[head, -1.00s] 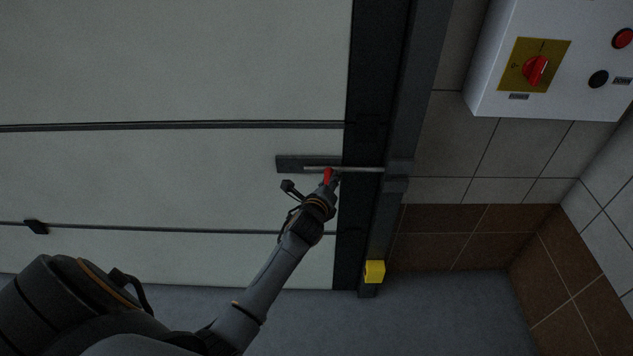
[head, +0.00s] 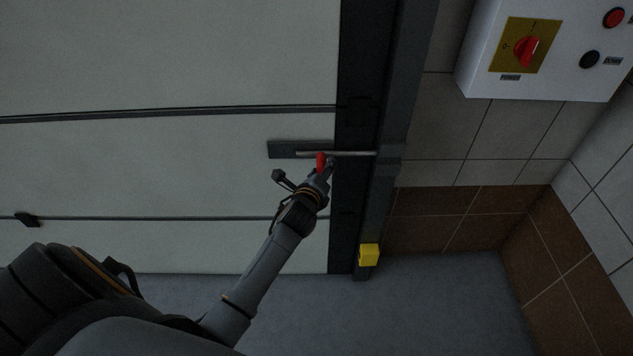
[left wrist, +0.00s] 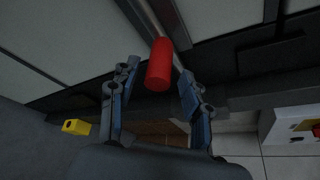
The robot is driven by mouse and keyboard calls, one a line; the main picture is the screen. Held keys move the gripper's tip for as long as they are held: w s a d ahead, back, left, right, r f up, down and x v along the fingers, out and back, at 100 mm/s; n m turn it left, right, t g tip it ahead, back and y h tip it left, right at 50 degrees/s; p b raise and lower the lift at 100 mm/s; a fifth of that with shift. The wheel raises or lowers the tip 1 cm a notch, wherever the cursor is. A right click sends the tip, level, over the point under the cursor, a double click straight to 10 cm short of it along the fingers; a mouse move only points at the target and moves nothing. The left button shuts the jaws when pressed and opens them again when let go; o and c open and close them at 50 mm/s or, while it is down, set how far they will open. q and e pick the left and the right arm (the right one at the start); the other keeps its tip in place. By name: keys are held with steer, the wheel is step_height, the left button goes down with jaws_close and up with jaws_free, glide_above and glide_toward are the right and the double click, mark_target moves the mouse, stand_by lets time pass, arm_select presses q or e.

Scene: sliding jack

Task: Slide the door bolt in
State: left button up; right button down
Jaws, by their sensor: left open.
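The door bolt is a thin metal rod (head: 352,154) that runs level from a dark plate (head: 281,150) on the door to the dark door frame. Its red handle (head: 320,161) sticks out near the plate. In the left wrist view the handle is a red cylinder (left wrist: 159,64) between the fingertips. My left gripper (left wrist: 157,82) is open, with one finger on each side of the handle and gaps visible on both sides. In the head view my left gripper (head: 326,173) is right at the handle and partly overlaps it. My right gripper is not in view.
The pale panelled door (head: 150,165) fills the left. The dark door frame (head: 394,120) stands right of it, with a yellow block (head: 369,254) low down. A white control box (head: 475,60) with a red switch hangs on the tiled wall. Grey floor lies below.

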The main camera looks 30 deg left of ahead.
arm_select(q)
steer(key=v, duration=1)
steer(key=shift+d, duration=0.1)
steer(key=s+d+f+n+g+h, duration=0.1)
steer(key=s+d+f+n+g, duration=0.2)
steer(key=f, duration=0.7)
steer(key=s+f+n+g+h, duration=0.1)
steer(key=s+f+n, duration=0.3)
steer(key=f, duration=0.7)
steer(key=s+d+f+n+g+h, duration=0.1)
steer(key=s+d+f+n+g, duration=0.1)
steer(key=s+f, duration=0.6)
steer(key=s+f+n+g, duration=0.2)
steer(key=s+f+n, duration=0.2)
steer(key=s, duration=0.6)
steer(key=s+f+n+g, duration=0.2)
steer(key=s+f+n, duration=0.2)
steer(key=s+f, duration=0.5)
steer(key=s+f+n+g, duration=0.3)
steer(key=s+f, duration=0.3)
steer(key=s, duration=0.4)
steer(key=shift+s+d+f+n+h, duration=0.35)
steer(key=shift+d+f+n+h, duration=0.1)
steer(key=shift+n, duration=0.15)
steer(key=shift+w, duration=0.1)
